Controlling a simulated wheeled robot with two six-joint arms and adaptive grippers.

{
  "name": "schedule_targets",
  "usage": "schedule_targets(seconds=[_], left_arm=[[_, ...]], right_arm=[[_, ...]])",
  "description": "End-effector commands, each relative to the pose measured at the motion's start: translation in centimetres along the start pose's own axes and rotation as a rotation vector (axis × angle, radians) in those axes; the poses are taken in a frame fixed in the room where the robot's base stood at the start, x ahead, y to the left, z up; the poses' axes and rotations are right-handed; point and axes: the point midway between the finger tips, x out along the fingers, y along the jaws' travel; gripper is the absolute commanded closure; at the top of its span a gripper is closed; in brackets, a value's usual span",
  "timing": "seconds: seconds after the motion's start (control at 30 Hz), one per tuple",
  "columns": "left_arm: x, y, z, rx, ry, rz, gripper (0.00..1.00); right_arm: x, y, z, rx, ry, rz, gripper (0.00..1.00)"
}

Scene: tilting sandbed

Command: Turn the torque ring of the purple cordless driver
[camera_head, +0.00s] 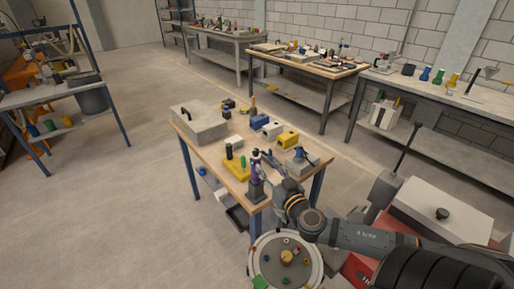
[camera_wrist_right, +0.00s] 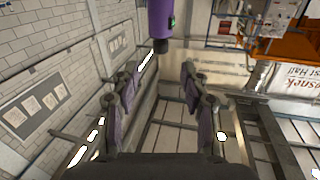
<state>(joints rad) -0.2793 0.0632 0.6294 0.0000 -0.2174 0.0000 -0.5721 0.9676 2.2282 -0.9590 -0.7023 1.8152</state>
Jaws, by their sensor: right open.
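In the right wrist view, a purple body (camera_wrist_right: 160,18) with a dark end and a green mark comes in from the top edge, above the gap between my fingers. Its torque ring cannot be made out clearly. My right gripper (camera_wrist_right: 159,76) is open, with purple pads and nothing between the fingers. My left gripper is not in view.
A grey case (camera_head: 200,125) lies at the bench's back left. A yellow block (camera_head: 236,168) with a dark upright piece is left of the driver. Yellow boxes (camera_head: 287,139) and a grey device (camera_head: 299,160) stand to the right. A round tray (camera_head: 262,265) is in front.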

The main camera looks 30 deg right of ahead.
Motion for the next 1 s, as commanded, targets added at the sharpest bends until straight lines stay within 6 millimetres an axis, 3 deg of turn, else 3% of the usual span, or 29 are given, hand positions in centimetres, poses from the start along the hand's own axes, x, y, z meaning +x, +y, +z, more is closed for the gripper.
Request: schedule_targets(seconds=[0.1, 0.23, 0.37, 0.6, 0.93, 1.0], left_arm=[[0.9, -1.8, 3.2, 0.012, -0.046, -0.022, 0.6], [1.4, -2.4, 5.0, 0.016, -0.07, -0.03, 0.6], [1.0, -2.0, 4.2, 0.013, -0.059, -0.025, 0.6], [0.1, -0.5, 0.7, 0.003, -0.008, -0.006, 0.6], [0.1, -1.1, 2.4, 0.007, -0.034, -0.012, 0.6], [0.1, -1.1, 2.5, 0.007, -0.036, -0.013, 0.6]], right_arm=[[1.5, 0.1, 0.3, 0.003, 0.005, 0.005, 0.55], [4.0, 0.2, 0.1, 0.009, 0.006, 0.008, 0.55], [6.5, 0.1, -0.3, 0.01, 0.003, 0.007, 0.55], [9.7, 0.0, -0.3, 0.005, 0.001, 0.002, 0.55], [10.2, 0.0, 0.0, 0.001, 0.001, -0.001, 0.55], [10.2, 0.0, 0.0, 0.0, 0.001, -0.001, 0.63]])
